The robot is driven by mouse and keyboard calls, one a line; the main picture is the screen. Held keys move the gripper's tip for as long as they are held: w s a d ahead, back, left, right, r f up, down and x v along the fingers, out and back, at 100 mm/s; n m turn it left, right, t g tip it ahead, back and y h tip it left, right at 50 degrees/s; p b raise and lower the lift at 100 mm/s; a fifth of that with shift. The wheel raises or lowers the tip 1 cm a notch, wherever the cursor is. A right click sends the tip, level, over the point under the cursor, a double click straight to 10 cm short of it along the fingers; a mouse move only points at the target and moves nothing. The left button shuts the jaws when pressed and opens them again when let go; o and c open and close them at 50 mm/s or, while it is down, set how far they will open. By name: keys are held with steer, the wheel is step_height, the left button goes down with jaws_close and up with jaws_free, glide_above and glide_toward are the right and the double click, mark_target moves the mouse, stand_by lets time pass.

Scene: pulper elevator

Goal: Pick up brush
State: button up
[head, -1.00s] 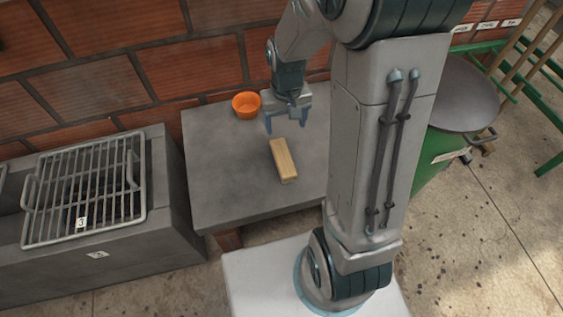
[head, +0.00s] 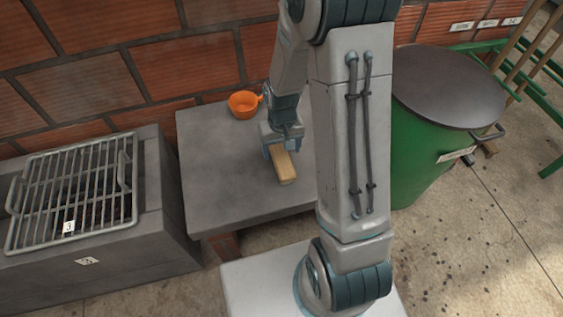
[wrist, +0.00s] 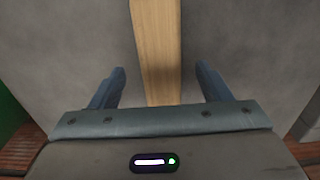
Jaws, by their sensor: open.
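The brush (head: 285,169) is a light wooden block lying on the grey concrete table. Its far part is hidden behind my gripper in the head view. My gripper (head: 281,154) is low over the brush's far end, pointing down. In the wrist view the brush's wooden top (wrist: 157,45) runs between the two blue fingers of my gripper (wrist: 160,85). The fingers are open, with a gap on each side of the wood. Whether the fingertips reach down beside the brush I cannot tell.
The grey table (head: 215,185) has free room left of the brush. An orange cup (head: 243,105) stands at the back, close to my gripper. A grill grate (head: 75,190) on a concrete block is at left. A green barrel (head: 425,150) with a dark lid stands at right.

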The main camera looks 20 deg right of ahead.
step_height(320, 180, down, 2)
steer(key=shift+f, duration=0.25)
steer(key=shift+r, duration=0.1)
steer(key=c, duration=1.1)
steer(key=shift+r, duration=0.15)
steer(key=shift+r, duration=0.3)
step_height(320, 180, up, 4)
steer(key=shift+p, duration=1)
steer(key=shift+s+a+r, duration=0.6)
steer(key=shift+s+r, duration=0.4)
steer(key=shift+s, duration=0.85)
steer(key=shift+s+a+r, duration=0.55)
steer(key=shift+s+r, duration=0.45)
steer(key=shift+s, duration=0.85)
steer(key=shift+s+a+r, duration=0.6)
steer(key=shift+s+r, duration=0.4)
steer(key=shift+s, duration=0.85)
